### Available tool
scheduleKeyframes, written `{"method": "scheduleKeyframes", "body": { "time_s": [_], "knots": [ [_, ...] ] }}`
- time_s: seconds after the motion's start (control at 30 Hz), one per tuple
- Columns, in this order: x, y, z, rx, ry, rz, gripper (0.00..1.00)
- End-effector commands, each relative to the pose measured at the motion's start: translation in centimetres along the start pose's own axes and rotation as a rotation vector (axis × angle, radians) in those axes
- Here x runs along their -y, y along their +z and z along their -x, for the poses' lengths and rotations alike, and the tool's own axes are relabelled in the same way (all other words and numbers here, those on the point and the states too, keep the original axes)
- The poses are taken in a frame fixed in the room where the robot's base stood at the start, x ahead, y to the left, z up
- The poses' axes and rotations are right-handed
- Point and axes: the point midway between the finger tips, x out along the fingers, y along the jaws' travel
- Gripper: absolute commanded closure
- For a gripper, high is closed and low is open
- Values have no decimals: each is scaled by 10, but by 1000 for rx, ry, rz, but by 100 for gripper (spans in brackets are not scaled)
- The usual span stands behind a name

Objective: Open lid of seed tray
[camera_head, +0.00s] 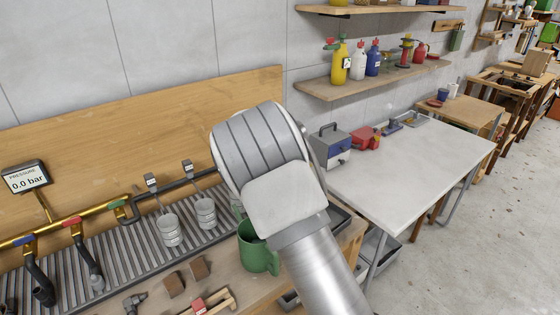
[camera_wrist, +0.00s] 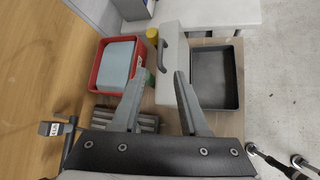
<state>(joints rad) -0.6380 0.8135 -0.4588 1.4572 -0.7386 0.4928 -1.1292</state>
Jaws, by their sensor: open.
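In the wrist view a dark grey shallow tray (camera_wrist: 228,75), which I take to be the seed tray, lies right of centre with its empty inside showing. A pale grey panel with a dark handle (camera_wrist: 174,92), apparently its lid, stands along the tray's left edge, raised off the opening. My gripper (camera_wrist: 160,75) is open and empty. Its fingertips lie on either side of the panel's left part in the picture; contact cannot be told. In the head view my arm hides the gripper and most of this area; a dark tray edge (camera_head: 341,218) shows beside it.
A red bin (camera_wrist: 97,81) holding a pale blue item stands left of the panel, with a yellow object (camera_wrist: 152,34) nearby. A green mug (camera_head: 258,252) stands on the bench beside my arm. The white table (camera_head: 420,155) has clear room in front.

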Motion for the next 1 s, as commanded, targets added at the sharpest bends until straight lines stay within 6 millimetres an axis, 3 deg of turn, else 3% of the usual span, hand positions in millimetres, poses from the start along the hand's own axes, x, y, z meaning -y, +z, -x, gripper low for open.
{"method": "scheduleKeyframes", "body": {
  "time_s": [0.1, 0.3, 0.8, 1.0],
  "knots": [
    [-1, -1, 25, -1, 3, 0, 56],
    [-1, -1, 53, -1, 2, 1, 56],
    [0, 0, 64, -1, -1, -2, 56],
    [22, 26, 77, -34, -37, -163, 56]
  ]
}}
